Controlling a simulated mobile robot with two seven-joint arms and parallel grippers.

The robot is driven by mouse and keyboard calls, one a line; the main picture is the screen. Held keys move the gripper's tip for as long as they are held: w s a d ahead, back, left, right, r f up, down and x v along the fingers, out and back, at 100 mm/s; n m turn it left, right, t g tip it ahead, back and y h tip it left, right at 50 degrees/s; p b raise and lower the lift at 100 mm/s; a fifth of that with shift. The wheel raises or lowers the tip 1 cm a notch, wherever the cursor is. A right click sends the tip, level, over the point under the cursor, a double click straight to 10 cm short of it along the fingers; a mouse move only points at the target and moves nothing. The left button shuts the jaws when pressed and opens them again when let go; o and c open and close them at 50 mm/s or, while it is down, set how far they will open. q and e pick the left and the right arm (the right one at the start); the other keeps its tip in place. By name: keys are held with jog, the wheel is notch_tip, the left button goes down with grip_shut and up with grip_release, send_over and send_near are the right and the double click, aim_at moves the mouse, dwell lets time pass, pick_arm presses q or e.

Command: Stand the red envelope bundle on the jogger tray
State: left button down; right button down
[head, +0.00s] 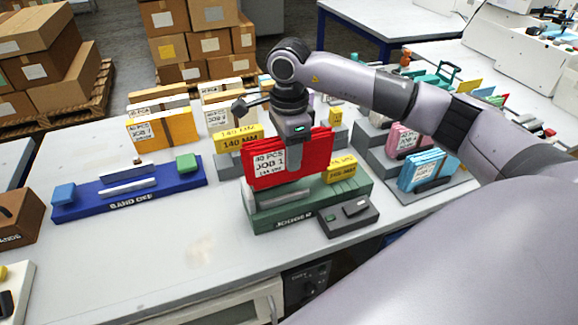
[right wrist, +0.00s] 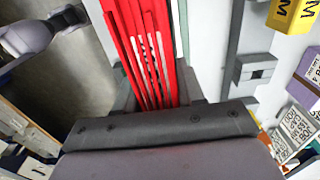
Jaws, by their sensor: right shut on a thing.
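The red envelope bundle (head: 318,150) stands upright in the head view, with a white label reading "40 PCS JOB 1". My right gripper (head: 295,158) comes down on it from above and is shut on it. In the right wrist view the bundle's red envelopes (right wrist: 142,50) stand edge-on just beyond the gripper's dark body. The green jogger tray (head: 335,199), marked "JOGGER", is directly below the bundle. The bundle's lower edge overlaps the tray's back part in the picture; I cannot tell whether it touches. My left gripper is in neither view.
A dark grey control box (head: 349,218) stands at the tray's front right. A blue "BAND OFF" station (head: 128,191) is to the left. A yellow 140 MM block (head: 238,140) stands behind the tray, and blue envelopes (head: 427,169) stand in a holder at right.

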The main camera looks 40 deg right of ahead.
notch_tip(320, 180, down, 5)
jog(key=shift+r, duration=0.2)
jog(key=shift+f, duration=0.1)
jog(key=shift+f, duration=0.15)
jog(key=c, duration=0.7)
grip_release()
jog(key=shift+r, duration=0.4)
notch_tip(320, 180, up, 12)
jog(key=shift+f+b, duration=0.2)
jog(key=shift+b, duration=0.4)
